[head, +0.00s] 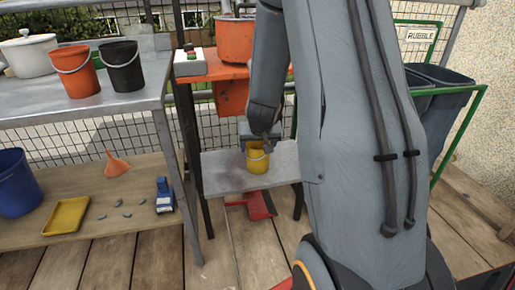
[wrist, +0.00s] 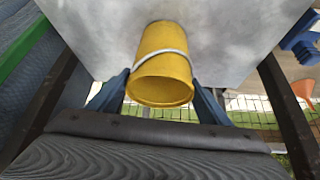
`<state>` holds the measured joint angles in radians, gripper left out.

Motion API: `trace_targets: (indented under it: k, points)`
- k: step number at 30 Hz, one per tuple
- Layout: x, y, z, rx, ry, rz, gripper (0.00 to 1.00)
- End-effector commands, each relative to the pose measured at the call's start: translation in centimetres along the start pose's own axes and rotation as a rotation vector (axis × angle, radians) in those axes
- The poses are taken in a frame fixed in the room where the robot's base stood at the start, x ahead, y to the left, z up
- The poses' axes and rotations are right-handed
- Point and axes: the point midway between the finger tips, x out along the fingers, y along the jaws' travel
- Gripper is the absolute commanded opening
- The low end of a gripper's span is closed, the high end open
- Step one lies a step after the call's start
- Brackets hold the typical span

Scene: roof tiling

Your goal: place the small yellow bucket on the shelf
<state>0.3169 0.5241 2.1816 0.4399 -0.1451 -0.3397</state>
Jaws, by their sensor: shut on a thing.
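The small yellow bucket (head: 257,158) is upright at the grey shelf (head: 222,174), below the orange bench in the head view. In the wrist view the bucket (wrist: 165,68) has its rim toward the camera and its base against the shelf's grey surface (wrist: 95,30). I cannot tell whether the base touches the shelf or is just above it. My gripper (head: 257,140) comes down from above and is shut on the bucket near its rim. In the wrist view my blue fingers (wrist: 158,100) are on either side of it. Part of the shelf's right side is hidden by my arm.
An orange bench (head: 212,68) with an orange pot (head: 235,40) stands above the shelf. A red object (head: 260,205) lies below the shelf. At left, a metal table (head: 30,106) holds an orange bucket (head: 75,72) and a black bucket (head: 122,67). The shelf's left part is clear.

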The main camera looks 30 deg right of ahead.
Motion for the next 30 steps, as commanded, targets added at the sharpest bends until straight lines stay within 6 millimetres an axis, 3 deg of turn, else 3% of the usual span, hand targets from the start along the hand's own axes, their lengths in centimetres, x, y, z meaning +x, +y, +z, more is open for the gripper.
trace_targets:
  k: [7,8,11,23,30]
  points:
    - [0.3,0.0,0.2,0.0,0.0,0.0,0.38]
    - [0.2,0.0,0.2,0.0,0.0,0.0,0.77]
    - [0.2,0.0,0.1,0.0,0.0,0.0,0.9]
    - [-0.4,0.0,-0.1,0.0,0.001,0.0,0.9]
    - [-4.9,0.0,-0.2,0.0,0.002,-0.001,0.9]
